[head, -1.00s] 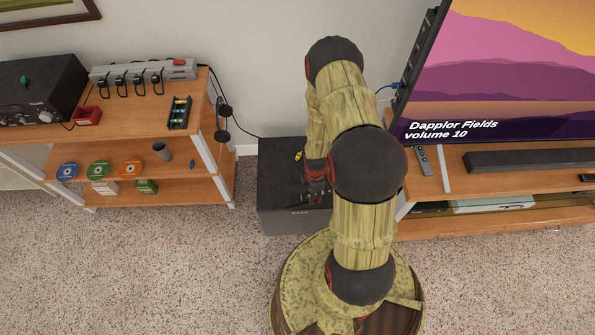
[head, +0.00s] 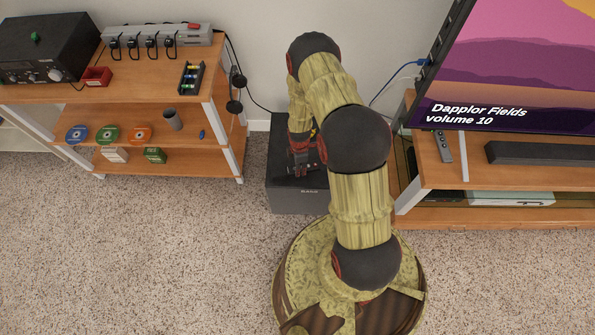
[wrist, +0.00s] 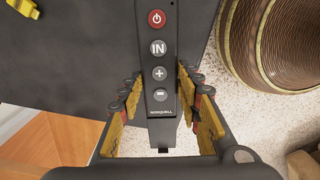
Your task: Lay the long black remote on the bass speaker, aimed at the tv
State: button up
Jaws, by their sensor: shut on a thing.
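The long black remote (wrist: 159,70), with a red power button and several grey buttons, lies between the yellow-padded fingers of my gripper (wrist: 158,105) in the wrist view. My gripper is shut on it. In the head view my gripper (head: 303,165) is over the bass speaker (head: 298,201), a black box on the carpet. The speaker's dark top (wrist: 75,65) lies under the remote in the wrist view. The remote's near end reaches past the speaker's edge. I cannot tell whether the remote touches the top. The tv (head: 520,60) stands to the right.
A wooden shelf (head: 185,160) with discs and boxes stands left of the speaker. The tv stand (head: 437,175) on the right bears a grey remote (head: 443,146) and a soundbar (head: 540,153). A small yellow thing (wrist: 20,8) lies on the speaker. Carpet in front is clear.

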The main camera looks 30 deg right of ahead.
jog(key=shift+w+a+f+b, duration=0.15)
jog(key=shift+f+b, duration=0.1)
jog(key=shift+f, duration=0.4)
jog(key=shift+w+d+f+b, duration=0.1)
jog(key=shift+f+b, duration=0.1)
jog(key=shift+f, duration=0.5)
jog(key=shift+w+a+f+b, duration=0.15)
jog(key=shift+f+b, duration=0.1)
jog(key=shift+f, duration=0.4)
jog(key=shift+f, duration=0.15)
jog(key=o, duration=1.3)
